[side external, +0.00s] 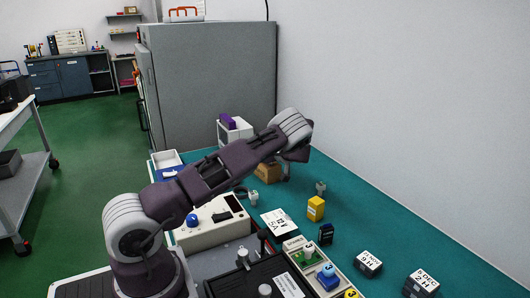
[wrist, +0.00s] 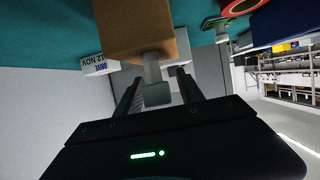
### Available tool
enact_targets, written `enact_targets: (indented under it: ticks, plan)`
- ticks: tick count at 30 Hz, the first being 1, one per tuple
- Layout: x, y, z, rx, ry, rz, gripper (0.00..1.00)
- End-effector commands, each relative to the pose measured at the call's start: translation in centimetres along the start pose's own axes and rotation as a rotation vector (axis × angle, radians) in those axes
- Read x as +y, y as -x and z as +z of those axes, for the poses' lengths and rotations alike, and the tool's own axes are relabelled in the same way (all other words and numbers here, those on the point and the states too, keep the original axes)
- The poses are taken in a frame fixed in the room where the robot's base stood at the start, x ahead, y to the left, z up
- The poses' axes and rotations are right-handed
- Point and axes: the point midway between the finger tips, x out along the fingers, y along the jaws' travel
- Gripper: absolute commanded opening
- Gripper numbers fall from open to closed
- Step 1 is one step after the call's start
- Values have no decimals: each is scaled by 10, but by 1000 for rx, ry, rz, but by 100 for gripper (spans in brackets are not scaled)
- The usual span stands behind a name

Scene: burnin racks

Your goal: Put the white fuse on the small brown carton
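The small brown carton (side external: 267,173) stands on the teal bench behind my arm's end, and it also shows at the top of the wrist view (wrist: 138,27). A pale grey-white piece, which looks like the white fuse (wrist: 156,92), is at the carton's top face and appears to touch it. My gripper (wrist: 160,80) has one dark finger on each side of this piece. Narrow gaps show between the piece and the fingers, so the gripper looks open around it. In the side view the arm's end hides the fuse and part of the carton.
On the bench are a yellow block (side external: 316,208), a grey fitting (side external: 320,188), a pale fitting (side external: 253,197) and a white box with a purple item (side external: 234,132).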

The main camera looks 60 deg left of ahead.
Motion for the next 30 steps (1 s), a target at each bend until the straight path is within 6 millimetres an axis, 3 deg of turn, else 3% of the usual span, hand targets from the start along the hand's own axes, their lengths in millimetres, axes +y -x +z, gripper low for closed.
enact_targets:
  ticks: [8,18,26,30]
  plan:
    - [1,9,-3,0,0,2,45]
    - [1,86,-3,0,0,3,45]
    - [-1,121,-3,-6,0,-1,45]
    - [-23,148,-12,-150,-30,-28,45]
